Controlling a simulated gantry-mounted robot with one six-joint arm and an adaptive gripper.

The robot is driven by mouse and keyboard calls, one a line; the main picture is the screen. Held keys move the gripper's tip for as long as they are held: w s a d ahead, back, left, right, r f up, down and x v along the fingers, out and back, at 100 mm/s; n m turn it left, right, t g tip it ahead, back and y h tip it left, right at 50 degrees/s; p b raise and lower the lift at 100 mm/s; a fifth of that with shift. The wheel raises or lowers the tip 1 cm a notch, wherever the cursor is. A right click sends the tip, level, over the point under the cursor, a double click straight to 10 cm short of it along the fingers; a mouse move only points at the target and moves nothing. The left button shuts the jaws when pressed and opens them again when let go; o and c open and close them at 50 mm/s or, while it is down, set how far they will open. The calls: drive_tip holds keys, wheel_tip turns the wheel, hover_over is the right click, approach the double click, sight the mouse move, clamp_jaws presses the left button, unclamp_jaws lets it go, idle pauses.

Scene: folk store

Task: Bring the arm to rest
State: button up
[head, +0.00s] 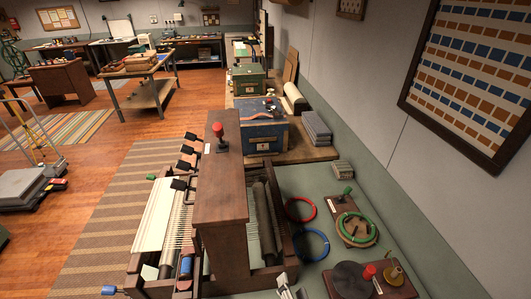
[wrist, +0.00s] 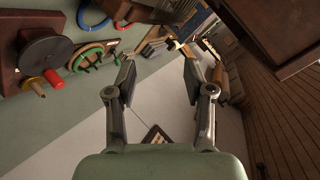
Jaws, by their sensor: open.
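My gripper (wrist: 159,76) shows in the wrist view with its two fingers spread wide apart and nothing between them. It hangs in the air beyond the surfaces seen behind it. In the head view a pale piece at the bottom edge may be part of my arm, but too little of it shows to tell.
The wall runs along the right.

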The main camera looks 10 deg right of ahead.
drive_tip(key=s+a+r+n, duration=0.3)
drive_tip(key=a+r+n, duration=0.4)
drive_tip(key=a+n, duration=0.35)
wheel_tip(320, 180, up, 21)
drive_tip(key=p, duration=2.1)
drive_tip(key=shift+d+t+y, duration=0.15)
drive_tip(key=shift+t+y, duration=0.15)
